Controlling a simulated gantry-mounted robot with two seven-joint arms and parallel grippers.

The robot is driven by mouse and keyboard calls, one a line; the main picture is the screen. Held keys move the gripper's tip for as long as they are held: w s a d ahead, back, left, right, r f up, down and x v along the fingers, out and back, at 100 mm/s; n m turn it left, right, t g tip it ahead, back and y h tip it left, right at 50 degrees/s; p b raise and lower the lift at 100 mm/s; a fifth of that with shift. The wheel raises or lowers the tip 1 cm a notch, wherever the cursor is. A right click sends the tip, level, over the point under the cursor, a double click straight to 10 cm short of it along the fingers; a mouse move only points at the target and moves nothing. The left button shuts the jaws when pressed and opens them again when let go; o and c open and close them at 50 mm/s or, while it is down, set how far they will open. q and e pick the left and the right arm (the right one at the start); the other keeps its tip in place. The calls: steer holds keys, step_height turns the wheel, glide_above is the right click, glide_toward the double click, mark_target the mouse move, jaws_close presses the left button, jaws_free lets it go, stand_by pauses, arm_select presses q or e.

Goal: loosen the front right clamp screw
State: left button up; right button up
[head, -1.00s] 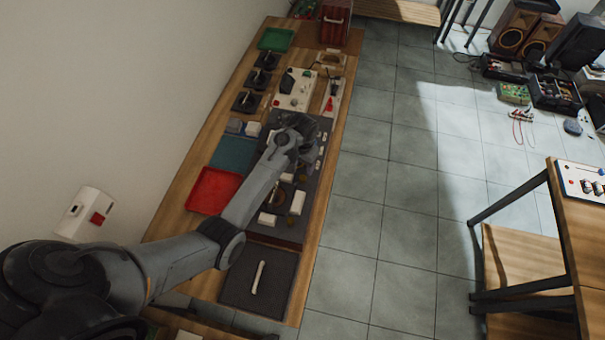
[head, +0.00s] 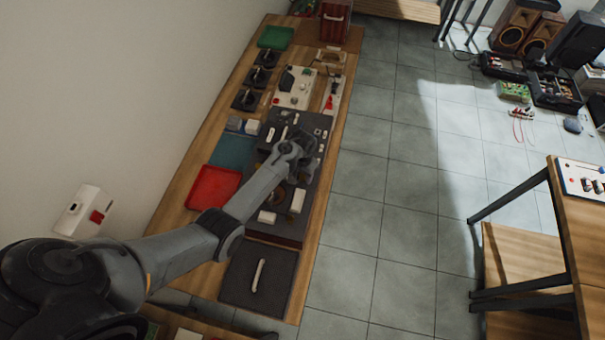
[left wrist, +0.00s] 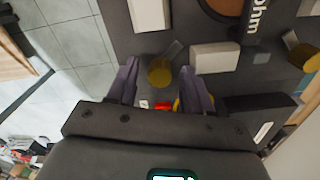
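A brass-coloured round screw head (left wrist: 159,75) shows in the left wrist view, beside a small grey bar on a dark panel (left wrist: 125,38). My left gripper (left wrist: 160,66) is open, with one finger on each side of this screw in the picture. I cannot tell whether the fingers touch it or are still above it. A second brass screw (left wrist: 303,56) is at the right edge of that view. In the head view my left gripper (head: 303,162) is over the dark hi-fi panel (head: 314,122) and hides the screw below it. My right gripper is not in view.
White blocks (left wrist: 215,56) stand on the panel close to the fingers. A red tray (head: 213,187) and a dark pad with a pale handle (head: 258,277) lie on the wooden bench. The tiled floor (head: 375,220) right of the bench is clear.

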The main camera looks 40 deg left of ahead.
arm_select(q)
jaws_close()
